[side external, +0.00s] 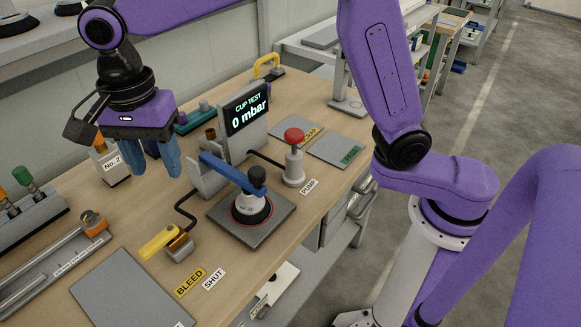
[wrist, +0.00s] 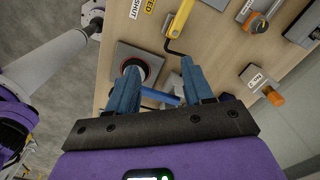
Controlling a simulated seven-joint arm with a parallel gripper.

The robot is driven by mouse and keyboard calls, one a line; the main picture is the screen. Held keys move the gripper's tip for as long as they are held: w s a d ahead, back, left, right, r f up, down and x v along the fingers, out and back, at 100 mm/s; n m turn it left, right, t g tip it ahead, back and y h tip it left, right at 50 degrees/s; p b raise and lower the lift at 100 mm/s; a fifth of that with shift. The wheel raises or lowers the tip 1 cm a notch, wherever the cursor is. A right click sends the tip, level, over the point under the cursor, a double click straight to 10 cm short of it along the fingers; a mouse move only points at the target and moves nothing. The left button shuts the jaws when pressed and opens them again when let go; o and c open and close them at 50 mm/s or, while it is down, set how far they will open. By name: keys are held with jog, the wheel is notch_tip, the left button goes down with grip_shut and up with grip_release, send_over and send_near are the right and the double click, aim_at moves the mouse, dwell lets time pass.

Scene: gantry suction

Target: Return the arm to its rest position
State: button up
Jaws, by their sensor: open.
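My gripper (side external: 157,158) is purple with blue fingers. It hangs above the wooden bench at the left, fingers pointing down, apart and empty. In the wrist view the two blue fingers (wrist: 159,88) are spread, with the bench below them. My purple arm reaches in from the right side of the side view. No separate marker of a rest position shows.
Below stand a test display (side external: 246,107) reading "CUP TEST 0 mbar", a suction cup under a blue lever (side external: 230,172), a red-topped pump (side external: 294,160) and a yellow bleed handle (side external: 160,242). A No. 2 block (side external: 113,168) is close to the gripper. Space above the bench looks free.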

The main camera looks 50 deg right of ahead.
jog(key=s+d+f+n, duration=0.3)
jog(key=s+d+n, duration=0.8)
jog(key=d, duration=0.3)
jog(key=s+d+f+n, duration=0.3)
jog(key=s+d+n, duration=0.9)
jog(key=d+n, duration=0.1)
jog(key=shift+d+f, duration=0.25)
jog(key=shift+d, duration=0.2)
